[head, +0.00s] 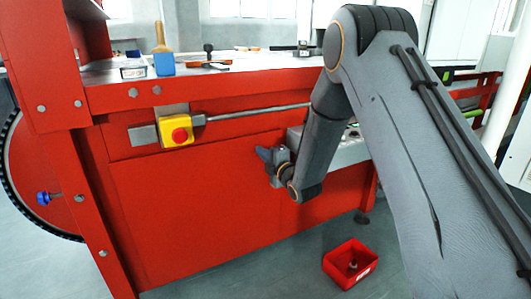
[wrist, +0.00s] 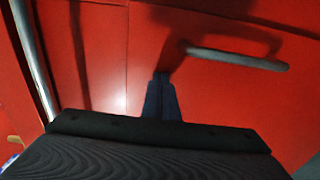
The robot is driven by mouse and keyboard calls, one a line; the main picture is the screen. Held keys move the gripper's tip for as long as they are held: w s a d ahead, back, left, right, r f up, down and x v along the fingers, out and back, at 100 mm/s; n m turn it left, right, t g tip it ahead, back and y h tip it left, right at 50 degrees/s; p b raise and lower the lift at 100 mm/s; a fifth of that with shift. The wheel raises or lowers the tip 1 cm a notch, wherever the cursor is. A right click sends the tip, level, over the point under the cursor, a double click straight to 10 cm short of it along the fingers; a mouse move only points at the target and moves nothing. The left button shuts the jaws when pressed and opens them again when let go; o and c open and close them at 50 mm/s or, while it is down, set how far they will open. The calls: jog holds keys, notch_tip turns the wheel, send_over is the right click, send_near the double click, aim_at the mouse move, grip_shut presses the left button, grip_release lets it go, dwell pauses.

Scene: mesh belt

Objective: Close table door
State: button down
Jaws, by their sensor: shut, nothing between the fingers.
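In the wrist view a red panel (wrist: 230,95) with a grey bar handle (wrist: 238,58) fills the right side; it looks like the table door. A seam runs along its left and a dark strip lies along its upper edge; I cannot tell whether that is an open gap. My gripper (wrist: 162,82) is shut and empty, its fingertips below and left of the handle, apart from it. In the head view my gripper (head: 262,155) is in front of the red machine front (head: 200,215), below the long grey rod. My arm hides the right part of the front, and the handle is hidden there.
A yellow box with a red emergency button (head: 180,135) sits on the front, left of my gripper. A brush (head: 163,60) and tools stand on the machine top. A small red bin (head: 350,263) is on the floor below my arm. A grey rod (head: 255,113) runs along the front.

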jog(key=p+v, duration=0.3)
jog(key=v, duration=1.1)
jog(key=s+r+m+g+h, duration=0.25)
jog(key=s+m+g, duration=0.3)
jog(key=s, duration=0.75)
jog(key=s+a+r+m+g+h, duration=0.1)
jog(key=s+m+g+h, duration=0.35)
jog(key=s, duration=0.95)
jog(key=s+r+m+g+h, duration=0.1)
jog(key=s+m+g, duration=0.5)
jog(key=s+m, duration=0.5)
jog(key=s+d+r+m+p, duration=0.3)
jog(key=d+r+p, duration=1.2)
jog(key=r+p, duration=0.4)
jog(key=p, duration=0.5)
jog(key=shift+s+h+p, duration=0.25)
jog(key=shift+h+p, duration=0.05)
jog(key=shift+h, duration=0.1)
jog(key=shift+d, duration=0.1)
